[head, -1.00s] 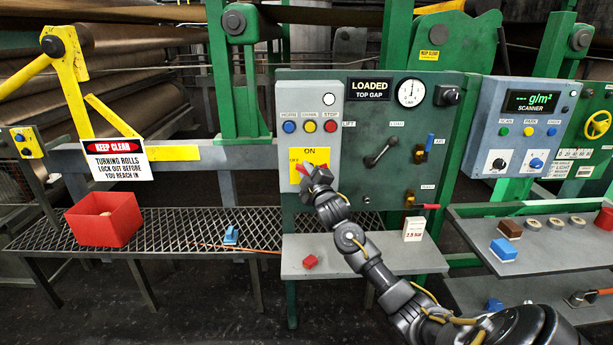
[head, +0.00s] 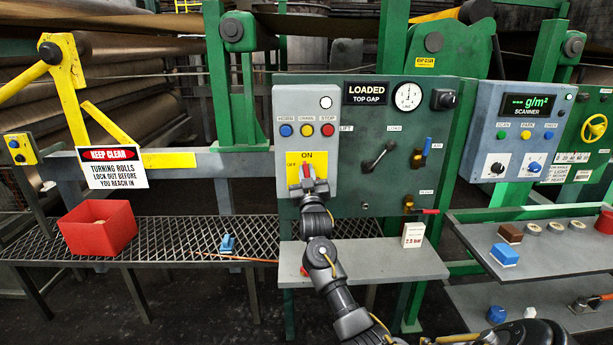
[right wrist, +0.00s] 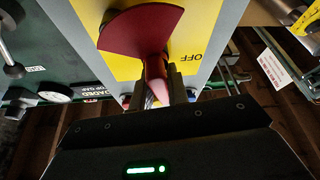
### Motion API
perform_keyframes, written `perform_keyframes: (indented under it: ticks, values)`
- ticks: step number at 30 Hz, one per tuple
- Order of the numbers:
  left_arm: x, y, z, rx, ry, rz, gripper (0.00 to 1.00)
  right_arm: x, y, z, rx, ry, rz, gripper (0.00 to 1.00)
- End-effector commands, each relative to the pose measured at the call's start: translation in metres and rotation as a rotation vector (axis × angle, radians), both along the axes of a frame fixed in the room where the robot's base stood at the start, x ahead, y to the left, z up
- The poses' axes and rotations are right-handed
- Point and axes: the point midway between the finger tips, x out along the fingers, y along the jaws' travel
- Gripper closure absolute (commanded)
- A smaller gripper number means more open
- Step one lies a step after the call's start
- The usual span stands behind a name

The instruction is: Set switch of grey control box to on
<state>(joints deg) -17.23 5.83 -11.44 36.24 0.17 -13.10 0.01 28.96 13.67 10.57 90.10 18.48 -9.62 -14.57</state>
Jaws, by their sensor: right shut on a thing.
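The grey control box (head: 287,105) stands at the left of the green panel, with horn, crawl and stop buttons above a yellow ON/OFF plate (head: 322,157). ON is at the top of the plate and OFF at its left. The red switch (head: 306,170) is on this plate; its visible part points about upright, toward ON. My right gripper (head: 308,186) is shut on the switch handle and covers its lower part. In the right wrist view the red switch (right wrist: 157,78) lies between the fingers, with OFF beside it upside down. My left gripper is not in view.
A lever (head: 378,156) and valves with blue (head: 426,147) and red handles are on the green panel to the right. A grey shelf (head: 400,262) juts out below the box. A red bin (head: 98,228) stands on the mesh bench at left.

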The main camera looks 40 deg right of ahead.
Motion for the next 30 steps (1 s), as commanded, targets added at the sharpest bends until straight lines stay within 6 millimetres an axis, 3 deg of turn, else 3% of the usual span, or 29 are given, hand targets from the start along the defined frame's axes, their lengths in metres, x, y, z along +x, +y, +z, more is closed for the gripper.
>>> perform_keyframes:
  ticks: [12, 28, 29, 30]
  values:
    - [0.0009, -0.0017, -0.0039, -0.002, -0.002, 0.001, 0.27, -0.0021, -0.0027, 0.0017, 0.138, -0.109, -0.001, 1.00]
    - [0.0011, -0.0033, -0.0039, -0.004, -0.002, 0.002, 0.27, -0.0026, -0.0035, 0.0026, 0.156, -0.122, -0.002, 1.00]
    - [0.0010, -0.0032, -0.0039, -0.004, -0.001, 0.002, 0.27, -0.0026, -0.0035, 0.0026, 0.156, -0.122, -0.002, 0.82]
    - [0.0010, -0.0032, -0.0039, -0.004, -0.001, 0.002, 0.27, -0.0026, -0.0035, 0.0026, 0.156, -0.122, -0.002, 0.77]
